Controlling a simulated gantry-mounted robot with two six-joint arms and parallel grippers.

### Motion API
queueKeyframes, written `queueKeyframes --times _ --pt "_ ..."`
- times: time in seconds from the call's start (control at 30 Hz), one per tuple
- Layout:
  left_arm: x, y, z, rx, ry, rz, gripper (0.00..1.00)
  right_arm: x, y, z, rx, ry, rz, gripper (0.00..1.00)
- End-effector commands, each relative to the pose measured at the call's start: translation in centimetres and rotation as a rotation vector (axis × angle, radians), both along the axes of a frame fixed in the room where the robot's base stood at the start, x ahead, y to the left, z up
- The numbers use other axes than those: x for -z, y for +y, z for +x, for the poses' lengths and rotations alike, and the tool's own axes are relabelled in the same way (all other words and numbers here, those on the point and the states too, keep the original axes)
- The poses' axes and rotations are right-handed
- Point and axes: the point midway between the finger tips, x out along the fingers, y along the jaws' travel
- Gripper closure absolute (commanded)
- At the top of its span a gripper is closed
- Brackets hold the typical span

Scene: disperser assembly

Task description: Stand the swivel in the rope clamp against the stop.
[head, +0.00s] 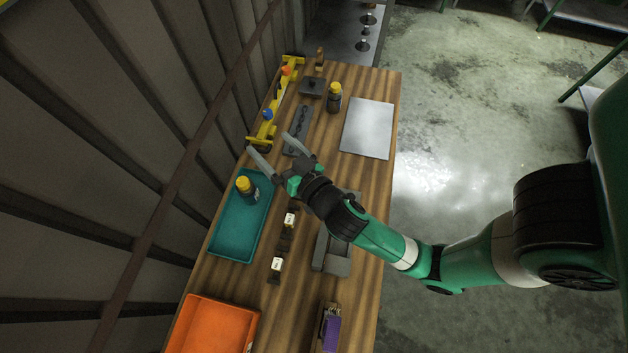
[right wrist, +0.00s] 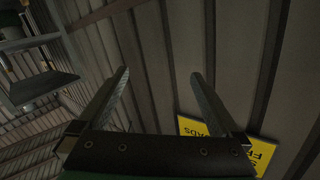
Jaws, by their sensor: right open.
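I cannot pick out the swivel or the rope clamp with certainty. A grey block-like fixture (head: 332,262) stands on the bench, partly hidden under my right arm. A dark strip with a row of recesses (head: 300,118) lies beyond my right gripper. My right gripper (head: 270,143) is open with nothing between its fingers, above the bench near its left edge, between the teal tray and the dark strip. In the right wrist view the spread, empty fingers (right wrist: 159,73) face the ribbed wall. My left gripper is not in view.
A teal tray (head: 229,242) holds a yellow-capped bottle (head: 247,189). Also on the bench are an orange tray (head: 205,330), a yellow rack (head: 268,128), a second bottle (head: 334,99), a silver plate (head: 368,128) and two labelled dark pieces (head: 289,221). The ribbed wall (head: 110,150) runs along the left.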

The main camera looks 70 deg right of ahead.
Motion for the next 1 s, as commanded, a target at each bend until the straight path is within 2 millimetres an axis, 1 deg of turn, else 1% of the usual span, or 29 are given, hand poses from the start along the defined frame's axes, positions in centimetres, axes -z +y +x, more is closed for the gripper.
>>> queueKeyframes --times 0.03,0.07,0.1,0.13,0.2,0.23,0.3,0.33,0.4,0.47,0.57,0.7,0.8,0.9,1.0 --pt "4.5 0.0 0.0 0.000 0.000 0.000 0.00 8.4 -0.6 -2.7 0.026 0.094 -0.008 0.00" --pt "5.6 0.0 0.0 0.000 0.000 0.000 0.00 11.4 -0.9 -4.3 0.038 0.142 -0.014 0.00" --pt "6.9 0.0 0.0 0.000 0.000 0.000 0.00 14.9 -1.2 -6.2 0.053 0.201 -0.021 0.00" --pt "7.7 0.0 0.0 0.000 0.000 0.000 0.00 17.2 -1.4 -7.7 0.062 0.242 -0.026 0.00" --pt "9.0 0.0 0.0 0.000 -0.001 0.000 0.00 21.0 -1.7 -10.4 0.076 0.317 -0.036 0.00" --pt "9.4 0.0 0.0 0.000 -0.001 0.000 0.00 22.0 -1.8 -11.3 0.080 0.341 -0.038 0.00" --pt "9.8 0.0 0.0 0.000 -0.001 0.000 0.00 23.5 -1.9 -12.8 0.087 0.379 -0.045 0.00" --pt "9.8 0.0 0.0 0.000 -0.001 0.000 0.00 23.8 -2.0 -13.1 0.088 0.386 -0.047 0.00" --pt "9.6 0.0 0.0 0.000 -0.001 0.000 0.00 23.8 -2.0 -13.5 0.090 0.394 -0.048 0.00" --pt "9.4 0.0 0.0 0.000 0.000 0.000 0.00 23.7 -2.1 -13.4 0.090 0.394 -0.047 0.00" --pt "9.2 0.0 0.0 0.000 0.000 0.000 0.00 23.9 -2.6 -12.6 0.093 0.394 -0.045 0.00" --pt "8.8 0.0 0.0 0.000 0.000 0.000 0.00 24.9 -4.3 -10.6 0.095 0.391 -0.044 0.00" --pt "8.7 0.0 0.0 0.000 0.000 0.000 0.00 25.6 -5.2 -9.4 0.093 0.393 -0.046 0.00" --pt "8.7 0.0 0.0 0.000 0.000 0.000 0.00 26.0 -5.7 -8.8 0.090 0.393 -0.045 0.00" --pt "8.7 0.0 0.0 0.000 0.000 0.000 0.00 26.1 -5.7 -8.7 0.088 0.393 -0.046 0.00"
